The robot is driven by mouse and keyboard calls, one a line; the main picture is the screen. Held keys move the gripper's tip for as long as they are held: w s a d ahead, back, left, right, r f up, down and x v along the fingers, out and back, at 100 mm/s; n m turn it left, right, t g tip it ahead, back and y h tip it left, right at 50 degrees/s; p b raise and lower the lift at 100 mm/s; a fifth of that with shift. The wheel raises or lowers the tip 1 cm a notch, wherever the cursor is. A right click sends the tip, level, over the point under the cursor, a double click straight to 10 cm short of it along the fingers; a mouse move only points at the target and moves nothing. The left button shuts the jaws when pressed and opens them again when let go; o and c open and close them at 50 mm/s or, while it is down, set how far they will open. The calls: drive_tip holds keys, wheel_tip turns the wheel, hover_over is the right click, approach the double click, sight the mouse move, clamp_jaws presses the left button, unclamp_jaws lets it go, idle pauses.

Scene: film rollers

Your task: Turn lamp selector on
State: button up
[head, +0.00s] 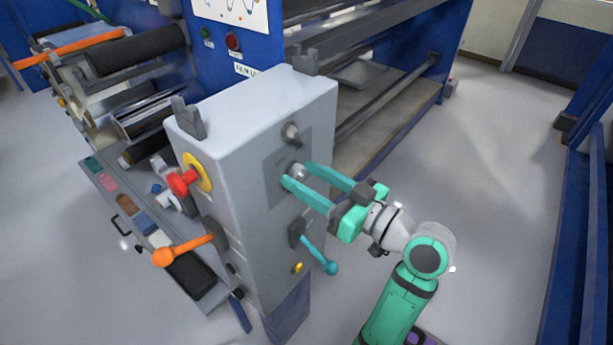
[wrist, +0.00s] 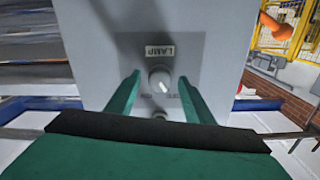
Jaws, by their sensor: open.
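The lamp selector (wrist: 160,84) is a round grey knob with a white pointer mark, below a "LAMP" label (wrist: 159,51) in the wrist view. Its pointer tilts toward the lower right. Small markings beside it are too blurred to read. In the head view the selector (head: 298,171) is on the side face of the grey control box, partly hidden by a finger. My gripper (head: 296,173) has two long green fingers. They are open, one on each side of the knob, with gaps visible in the wrist view (wrist: 158,85). I cannot tell whether the fingertips reach the panel.
The control box (head: 250,95) also carries another grey knob (head: 291,132) above, a red emergency button (head: 184,181) on yellow, an orange-handled lever (head: 183,250) and a teal-handled lever (head: 320,256) below my gripper. Open floor (head: 490,190) lies to the right.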

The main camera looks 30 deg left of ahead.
drive_tip(key=shift+a, duration=0.1)
drive_tip(key=c, duration=1.1)
drive_tip(key=shift+o, duration=0.2)
drive_tip(key=shift+m, duration=0.4)
drive_tip(key=m, duration=0.4)
drive_tip(key=shift+m, duration=0.4)
drive_tip(key=m, duration=0.6)
drive_tip(key=shift+f, duration=0.1)
drive_tip(key=o, duration=1.1)
drive_tip(key=shift+c, duration=0.2)
